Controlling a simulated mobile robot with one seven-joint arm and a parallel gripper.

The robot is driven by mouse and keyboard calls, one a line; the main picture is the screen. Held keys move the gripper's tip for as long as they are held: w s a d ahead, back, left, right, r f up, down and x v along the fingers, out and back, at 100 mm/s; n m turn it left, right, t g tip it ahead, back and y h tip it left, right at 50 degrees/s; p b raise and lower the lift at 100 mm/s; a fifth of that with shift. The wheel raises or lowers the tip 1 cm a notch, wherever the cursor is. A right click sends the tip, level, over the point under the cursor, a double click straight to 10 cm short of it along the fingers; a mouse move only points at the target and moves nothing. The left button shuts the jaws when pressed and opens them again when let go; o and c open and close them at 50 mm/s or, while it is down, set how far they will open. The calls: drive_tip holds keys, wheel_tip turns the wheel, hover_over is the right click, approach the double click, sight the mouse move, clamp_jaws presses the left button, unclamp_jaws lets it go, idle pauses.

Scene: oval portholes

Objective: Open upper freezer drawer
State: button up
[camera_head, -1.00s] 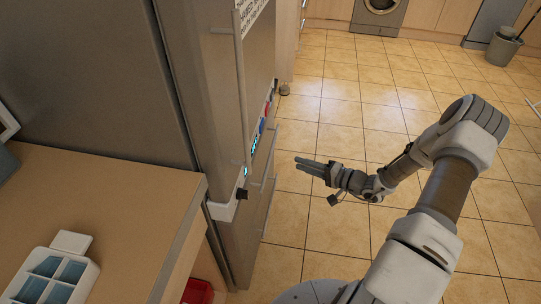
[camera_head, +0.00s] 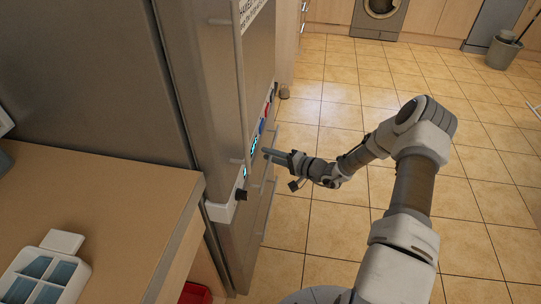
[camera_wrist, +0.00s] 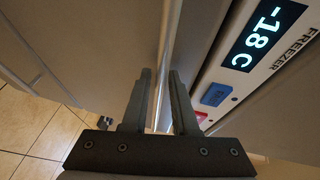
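The tall grey fridge-freezer (camera_head: 210,100) stands left of centre in the head view, its fronts shut. A long handle (camera_head: 240,90) runs down its upper door. Below the control strip, a lower front (camera_head: 245,245) carries a slim bar handle (camera_head: 270,210). My gripper (camera_head: 268,153) is in front of the strip, fingers pointing at the appliance. In the wrist view my gripper (camera_wrist: 159,75) is open, with a metal bar (camera_wrist: 172,40) seen between its fingers. I cannot tell whether they straddle the bar or stop short of it.
The control strip's "-18 C" freezer display (camera_wrist: 264,35) and blue button (camera_wrist: 216,95) lie close right of the fingers in the wrist view. A wooden counter (camera_head: 120,190) with a white tray is at left. The tiled floor (camera_head: 330,120) at right is open.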

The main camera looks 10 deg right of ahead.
clamp_jaws()
idle(1.3)
